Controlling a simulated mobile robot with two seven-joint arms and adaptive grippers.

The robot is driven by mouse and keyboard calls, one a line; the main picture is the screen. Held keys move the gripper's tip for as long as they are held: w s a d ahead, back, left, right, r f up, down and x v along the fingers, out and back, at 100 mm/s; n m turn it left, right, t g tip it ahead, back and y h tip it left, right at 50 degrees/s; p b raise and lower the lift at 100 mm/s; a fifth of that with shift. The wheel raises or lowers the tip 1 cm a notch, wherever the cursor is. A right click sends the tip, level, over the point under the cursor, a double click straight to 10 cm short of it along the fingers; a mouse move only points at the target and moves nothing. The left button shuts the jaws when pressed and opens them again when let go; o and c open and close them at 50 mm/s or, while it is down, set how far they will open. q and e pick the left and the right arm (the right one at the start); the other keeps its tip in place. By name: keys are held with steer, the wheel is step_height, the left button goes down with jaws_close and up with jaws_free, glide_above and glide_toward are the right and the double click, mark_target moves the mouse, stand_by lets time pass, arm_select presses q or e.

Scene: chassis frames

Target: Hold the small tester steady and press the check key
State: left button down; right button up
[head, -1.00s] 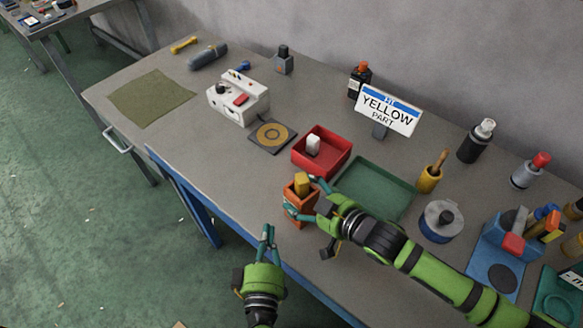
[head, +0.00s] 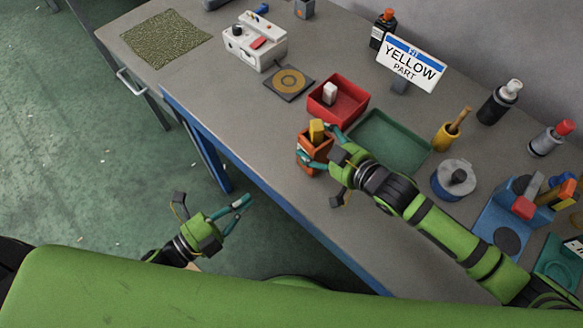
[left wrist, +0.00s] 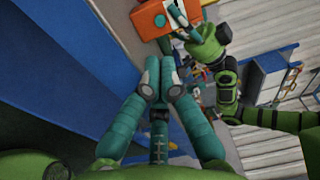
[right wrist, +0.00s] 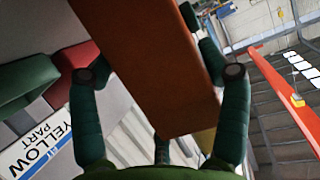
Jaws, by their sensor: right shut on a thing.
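The small tester, an orange box with a yellow block on top (head: 316,150), is near the front edge of the bench in the head view. My right gripper (head: 318,151) is shut around its sides. In the right wrist view the orange body (right wrist: 150,60) lies between the two fingers. In the left wrist view the orange tester (left wrist: 150,22) is at the top, with a small dark round spot on its face; I cannot tell whether this is the check key. My left gripper (head: 244,206) is empty, its fingertips together, in front of the bench edge and apart from the tester.
A red bin (head: 352,112) with a white piece stands behind the tester, and a green tray (head: 412,145) right of it. A sign reading YELLOW PART (head: 411,65) stands further back. A white device (head: 268,50) is at upper left. Bare bench lies left of the tester.

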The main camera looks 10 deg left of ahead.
steer(key=shift+f, duration=0.1)
arm_select(q)
steer(key=shift+s+a+f+m+g, duration=0.15)
steer(key=shift+s+f+m+g, duration=0.2)
steer(key=shift+m, duration=0.45)
steer(key=shift+w, duration=0.15)
steer(key=x, duration=1.4)
steer(key=shift+r, duration=0.15)
